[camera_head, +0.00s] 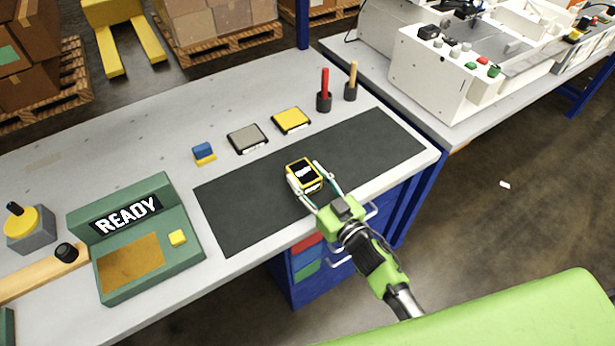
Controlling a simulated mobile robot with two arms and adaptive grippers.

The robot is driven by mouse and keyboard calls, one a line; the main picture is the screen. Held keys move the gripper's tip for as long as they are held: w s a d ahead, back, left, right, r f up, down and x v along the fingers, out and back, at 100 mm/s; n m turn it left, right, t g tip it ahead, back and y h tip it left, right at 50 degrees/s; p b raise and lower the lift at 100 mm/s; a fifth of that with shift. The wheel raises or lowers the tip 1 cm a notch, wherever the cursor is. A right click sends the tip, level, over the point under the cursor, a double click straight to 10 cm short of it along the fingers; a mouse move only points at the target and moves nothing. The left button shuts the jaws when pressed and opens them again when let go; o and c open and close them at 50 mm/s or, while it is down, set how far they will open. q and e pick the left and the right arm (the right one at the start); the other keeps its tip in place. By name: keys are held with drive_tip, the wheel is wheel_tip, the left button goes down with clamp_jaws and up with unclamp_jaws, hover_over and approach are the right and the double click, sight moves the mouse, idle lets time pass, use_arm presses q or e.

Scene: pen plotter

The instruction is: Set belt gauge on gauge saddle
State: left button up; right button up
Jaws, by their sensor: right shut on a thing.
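The belt gauge appears to be the small yellow-and-black box with a white label (304,176) over the dark mat. My right gripper (307,178) is shut on it, with one finger on each side. Whether the box touches the mat or hangs just above it is hard to tell. No part is clearly marked as the gauge saddle, and I cannot tell which one it is. My left gripper is not in view.
The dark mat (235,215) is otherwise bare. Behind it are a blue-and-yellow block (204,153), a grey pad (247,138), a yellow pad (291,120) and two upright handles in holders (324,100). A green READY console (185,205) stands left; a white machine (430,70) stands back right.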

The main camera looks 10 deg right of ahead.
drive_tip(key=o, duration=0.8)
drive_tip(key=shift+f, duration=0.2)
drive_tip(key=o, duration=0.4)
drive_tip(key=shift+r, duration=0.2)
